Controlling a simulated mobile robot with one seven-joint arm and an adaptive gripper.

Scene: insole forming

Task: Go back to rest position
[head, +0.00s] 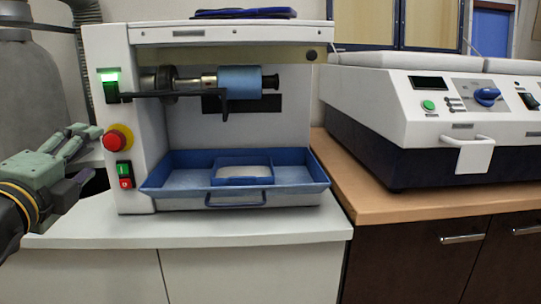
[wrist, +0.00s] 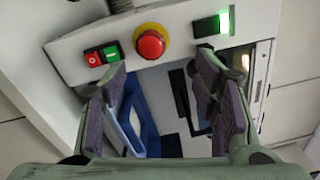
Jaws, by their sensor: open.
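My gripper (head: 82,148) is at the left of the head view, beside the left side of the white grinding machine (head: 230,32). It is open and nothing is between its fingers. In the wrist view my gripper (wrist: 165,105) spreads its two padded fingers in front of the machine's control side. The red emergency button (head: 118,138) on its yellow base is close to the fingertips in the head view; whether they touch cannot be told. The red button also shows in the wrist view (wrist: 151,44), beyond the fingers.
A lit green switch (head: 110,88) and a red-green switch (head: 124,175) sit on the machine. A blue tray (head: 170,182) lies under its blue roller (head: 240,79). Right of it, a white and dark machine (head: 400,105) stands on a wooden counter (head: 350,180). The white counter's front (head: 240,232) is clear.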

